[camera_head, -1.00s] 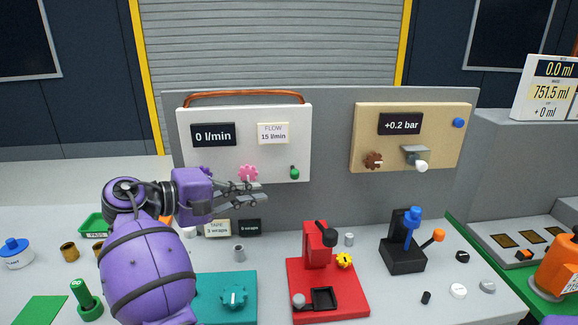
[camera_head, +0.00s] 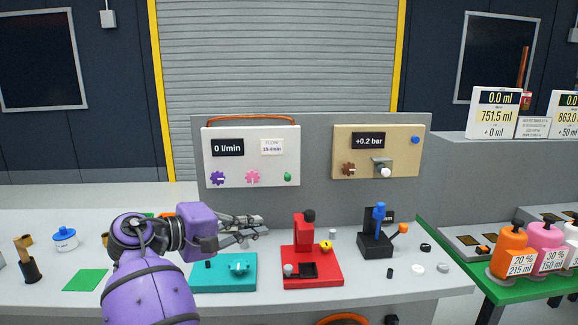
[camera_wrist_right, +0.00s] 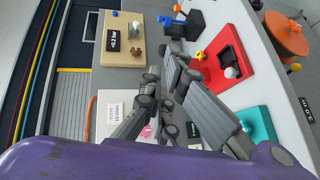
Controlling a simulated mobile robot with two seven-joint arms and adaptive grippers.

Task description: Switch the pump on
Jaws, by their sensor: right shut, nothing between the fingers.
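A white panel (camera_head: 232,165) with a copper-coloured pipe on top stands against the grey backboard. Its display (camera_head: 228,148) reads 0 l/min, and a label reads FLOW 15 l/min. Along its lower part are a purple knob (camera_head: 217,178), a pink knob (camera_head: 252,177) and a small green control (camera_head: 287,177). I cannot tell which control is the pump's. My right gripper (camera_head: 264,231) is shut and empty, below the panel and apart from its controls. In the right wrist view its fingers partly cover the white panel and pink knob (camera_wrist_right: 146,132). My left gripper is not in view.
A beige panel (camera_head: 347,155) reading +0.2 bar is to the right. A teal block (camera_head: 210,274), a red stand (camera_head: 325,270) and a black base with a blue lever (camera_head: 379,219) stand on the bench. Bottles (camera_head: 508,250) stand far right.

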